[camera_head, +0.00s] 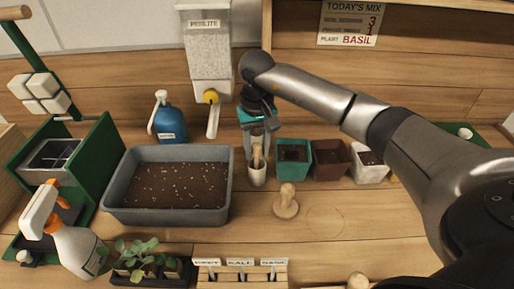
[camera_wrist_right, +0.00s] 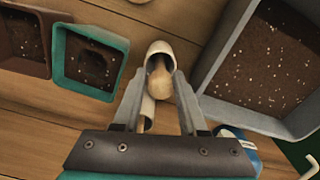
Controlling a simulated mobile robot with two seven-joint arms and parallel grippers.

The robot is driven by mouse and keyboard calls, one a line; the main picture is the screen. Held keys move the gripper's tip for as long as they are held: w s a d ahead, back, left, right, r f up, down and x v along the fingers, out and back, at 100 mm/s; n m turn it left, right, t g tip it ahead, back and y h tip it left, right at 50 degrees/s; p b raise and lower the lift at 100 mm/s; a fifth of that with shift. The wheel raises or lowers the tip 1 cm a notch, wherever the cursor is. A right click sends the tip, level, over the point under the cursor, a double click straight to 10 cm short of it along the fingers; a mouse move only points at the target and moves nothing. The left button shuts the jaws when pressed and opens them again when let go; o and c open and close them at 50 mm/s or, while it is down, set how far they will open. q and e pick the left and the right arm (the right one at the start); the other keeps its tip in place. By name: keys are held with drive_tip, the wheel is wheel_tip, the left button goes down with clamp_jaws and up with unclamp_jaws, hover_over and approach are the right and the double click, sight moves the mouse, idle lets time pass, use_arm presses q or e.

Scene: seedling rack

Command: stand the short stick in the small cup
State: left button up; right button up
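The small cup (camera_head: 257,178), cream-coloured, stands upright on the bench right of the grey tub. The short wooden stick (camera_head: 256,154) stands in it with its top end above the rim. The right wrist view shows the stick's rounded end (camera_wrist_right: 159,80) and part of the cup (camera_wrist_right: 160,48). My right gripper (camera_wrist_right: 160,74) reaches down from above, its fingers on either side of the stick with small gaps, so it looks open. The stick's lower end is hidden inside the cup. My left gripper is not in view.
The grey soil tub (camera_head: 113,205) is left of the cup. A teal pot (camera_head: 295,172), a brown pot (camera_head: 330,173) and a white pot (camera_head: 368,175) stand to the right. A wooden knob-topped tool (camera_head: 286,203) stands in front. The perlite dispenser (camera_head: 208,55) hangs behind.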

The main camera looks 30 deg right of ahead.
drive_tip(key=shift+o, duration=1.4)
drive_tip(key=shift+r, duration=0.2)
wheel_tip(320, 180, up, 12)
drive_tip(key=p, duration=0.1)
